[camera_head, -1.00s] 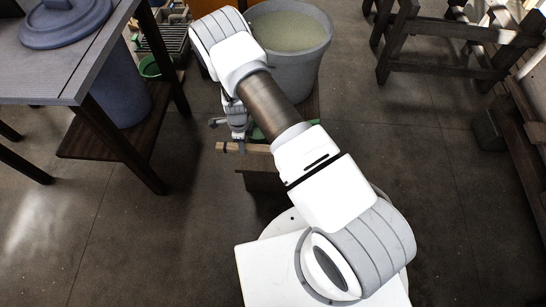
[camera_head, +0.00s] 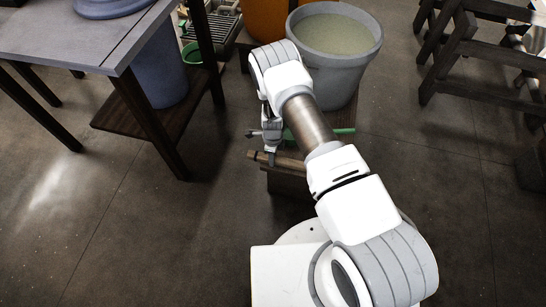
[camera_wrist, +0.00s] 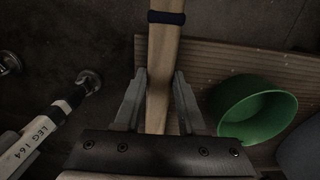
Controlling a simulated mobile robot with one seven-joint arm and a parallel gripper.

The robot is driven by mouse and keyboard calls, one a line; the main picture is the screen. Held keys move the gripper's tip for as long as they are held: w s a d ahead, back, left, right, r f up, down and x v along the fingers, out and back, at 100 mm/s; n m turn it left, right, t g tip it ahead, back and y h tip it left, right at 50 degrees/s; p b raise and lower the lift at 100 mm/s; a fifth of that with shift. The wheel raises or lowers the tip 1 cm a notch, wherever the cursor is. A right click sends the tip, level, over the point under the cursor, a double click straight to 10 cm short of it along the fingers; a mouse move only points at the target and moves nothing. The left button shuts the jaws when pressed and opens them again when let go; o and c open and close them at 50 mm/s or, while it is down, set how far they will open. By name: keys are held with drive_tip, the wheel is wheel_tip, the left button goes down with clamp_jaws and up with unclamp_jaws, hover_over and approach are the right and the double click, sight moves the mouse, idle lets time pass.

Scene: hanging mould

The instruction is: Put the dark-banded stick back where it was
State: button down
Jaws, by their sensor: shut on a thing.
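The stick (camera_wrist: 162,60) is pale wood with a dark band (camera_wrist: 167,17) near the top of the wrist view. It runs between the two fingers of my gripper (camera_wrist: 158,88), which is shut on it. In the head view my gripper (camera_head: 270,147) is low in front of the grey tub, and the stick (camera_head: 285,161) shows just below it, lying crosswise. My arm hides part of the stick there. A ridged brown board (camera_wrist: 215,57) lies beneath the stick in the wrist view; whether they touch is unclear.
A green bowl (camera_wrist: 252,108) sits right of my gripper in the wrist view. A white bar marked "LEG 164" (camera_wrist: 42,128) is at left. A grey tub (camera_head: 335,66) stands behind my gripper. A dark table (camera_head: 75,40) is at left, wooden trestles (camera_head: 455,60) at right.

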drive_tip(key=shift+f, duration=0.1)
drive_tip(key=c, duration=0.5)
unclamp_jaws()
